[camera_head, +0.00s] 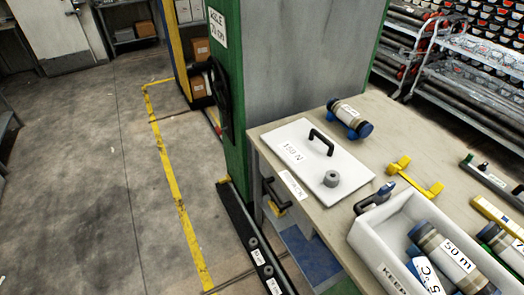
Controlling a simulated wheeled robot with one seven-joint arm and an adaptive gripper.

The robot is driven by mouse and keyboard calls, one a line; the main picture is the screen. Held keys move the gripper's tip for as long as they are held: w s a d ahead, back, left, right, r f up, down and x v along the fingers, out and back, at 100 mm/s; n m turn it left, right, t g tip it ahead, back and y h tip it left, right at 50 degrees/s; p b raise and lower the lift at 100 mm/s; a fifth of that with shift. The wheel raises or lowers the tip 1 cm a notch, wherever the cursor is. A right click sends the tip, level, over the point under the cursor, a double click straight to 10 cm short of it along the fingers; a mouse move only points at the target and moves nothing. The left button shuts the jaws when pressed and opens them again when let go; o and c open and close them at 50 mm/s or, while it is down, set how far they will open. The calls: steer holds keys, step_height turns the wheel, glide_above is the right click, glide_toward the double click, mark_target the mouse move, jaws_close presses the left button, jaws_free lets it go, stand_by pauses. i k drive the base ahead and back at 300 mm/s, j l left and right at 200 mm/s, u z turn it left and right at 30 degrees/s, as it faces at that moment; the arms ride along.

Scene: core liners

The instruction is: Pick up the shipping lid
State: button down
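A flat white lid (335,163) with a black bar handle (321,141) lies on the left part of the tabletop, near the green post. It looks like the shipping lid. A small grey ring-shaped piece (331,179) sits on its near right part, and a printed label shows near its left edge. The handle stands up clear, with nothing over it. My gripper is not seen in this view.
The beige worktable (400,135) also holds a blue-capped cylinder (350,119) behind the lid, a yellow cradle (417,177) and a white box (374,237) of core liners. The green post (236,165) borders the left side. Open floor (85,190) lies further left.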

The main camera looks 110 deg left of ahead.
mark_target(315, 150)
steer(key=u, duration=3.25)
steer(key=j+z, duration=0.1)
steer(key=z, duration=0.4)
steer(key=i+j+z, duration=0.2)
steer(key=j, duration=0.15)
steer(key=j+z, duration=0.15)
steer(key=j, duration=0.2)
steer(key=i+j+z, duration=0.2)
steer(key=j, duration=0.15)
steer(key=j+z, duration=0.15)
steer(key=j, duration=0.25)
steer(key=i+j, duration=0.25)
steer(key=j, duration=0.15)
steer(key=i+j, duration=0.25)
steer(key=j+z, duration=0.05)
steer(key=j, duration=0.05)
